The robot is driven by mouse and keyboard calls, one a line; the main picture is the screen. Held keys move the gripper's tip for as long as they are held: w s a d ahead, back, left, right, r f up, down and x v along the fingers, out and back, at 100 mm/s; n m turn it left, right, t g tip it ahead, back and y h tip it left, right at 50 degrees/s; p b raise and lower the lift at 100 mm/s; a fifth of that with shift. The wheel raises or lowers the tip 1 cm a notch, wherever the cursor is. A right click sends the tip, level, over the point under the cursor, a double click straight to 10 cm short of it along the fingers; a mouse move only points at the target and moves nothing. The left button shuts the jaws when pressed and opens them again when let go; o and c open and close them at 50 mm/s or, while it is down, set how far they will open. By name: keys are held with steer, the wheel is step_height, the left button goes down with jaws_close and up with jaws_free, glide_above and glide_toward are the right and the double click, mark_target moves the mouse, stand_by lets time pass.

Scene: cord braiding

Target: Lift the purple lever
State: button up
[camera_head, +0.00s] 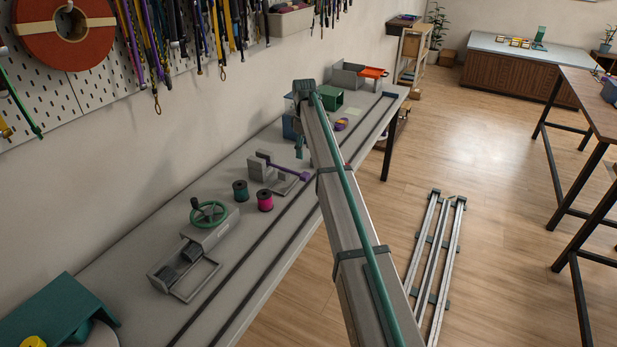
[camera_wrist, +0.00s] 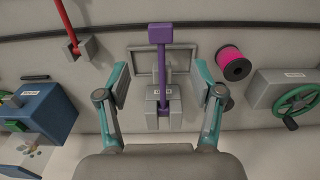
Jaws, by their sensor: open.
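The purple lever (camera_wrist: 161,68) stands in a grey bracket block in the middle of the wrist view, with a wide purple knob (camera_wrist: 160,34) at its far end. In the head view the purple lever (camera_head: 287,170) reaches from its grey block toward the bench's front, low over a grey base plate. My gripper (camera_wrist: 163,84) is open in the wrist view, with one teal finger on each side of the lever. I see space between the lever and both fingers. In the head view my gripper (camera_head: 299,148) shows only partly beside my arm.
A magenta spool (camera_wrist: 230,62) and a grey box with a green handwheel (camera_wrist: 297,98) are right of the lever in the wrist view. A red lever (camera_wrist: 68,28) and a blue box (camera_wrist: 42,106) are at left. A dark rail runs along the bench (camera_head: 130,230).

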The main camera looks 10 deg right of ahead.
mark_target(305, 174)
step_height(305, 174, down, 11)
steer(key=p, duration=0.2)
steer(key=shift+r+p, duration=0.15)
steer(key=shift+p, duration=0.25)
steer(key=shift+s, duration=0.1)
jaws_close()
